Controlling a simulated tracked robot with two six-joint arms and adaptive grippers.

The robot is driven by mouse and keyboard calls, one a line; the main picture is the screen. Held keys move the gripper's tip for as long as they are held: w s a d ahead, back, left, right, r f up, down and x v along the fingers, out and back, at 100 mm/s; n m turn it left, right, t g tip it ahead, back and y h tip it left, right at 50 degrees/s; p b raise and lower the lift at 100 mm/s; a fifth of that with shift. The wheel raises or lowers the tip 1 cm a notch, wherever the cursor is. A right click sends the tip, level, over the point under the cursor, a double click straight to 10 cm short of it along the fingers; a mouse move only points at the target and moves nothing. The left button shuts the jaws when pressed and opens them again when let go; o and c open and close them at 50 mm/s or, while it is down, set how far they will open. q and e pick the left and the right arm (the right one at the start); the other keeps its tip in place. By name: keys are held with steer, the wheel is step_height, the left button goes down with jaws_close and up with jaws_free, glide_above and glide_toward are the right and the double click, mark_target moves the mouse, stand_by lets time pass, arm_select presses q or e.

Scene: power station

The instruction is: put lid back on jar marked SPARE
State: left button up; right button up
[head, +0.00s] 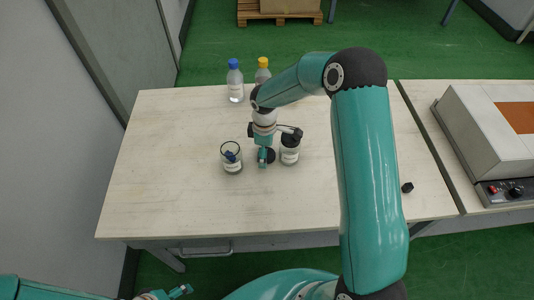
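A small jar (289,156) with a pale label and a dark top stands right of centre on the table. The label is too small to read. A clear glass jar (232,166) without a visible lid stands to the left, with a dark blue item inside. My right gripper (263,161) points down between the two jars. A round black piece (270,154), possibly a lid, shows right behind its fingers; I cannot tell whether it is gripped. My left gripper (180,291) is low at the bottom edge, away from the table, its fingers small in view.
A blue-capped bottle (235,86) and a yellow-capped bottle (262,74) stand at the table's back. A small black object (407,187) lies at the right. A grey device (492,132) sits on the neighbouring table. The table's left part is clear.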

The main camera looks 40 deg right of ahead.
steer(key=shift+c, duration=0.3)
steer(key=c, duration=0.8)
steer(key=shift+r, duration=0.1)
step_height(320, 180, up, 20)
steer(key=shift+f+b, duration=0.1)
steer(key=shift+b, duration=0.35)
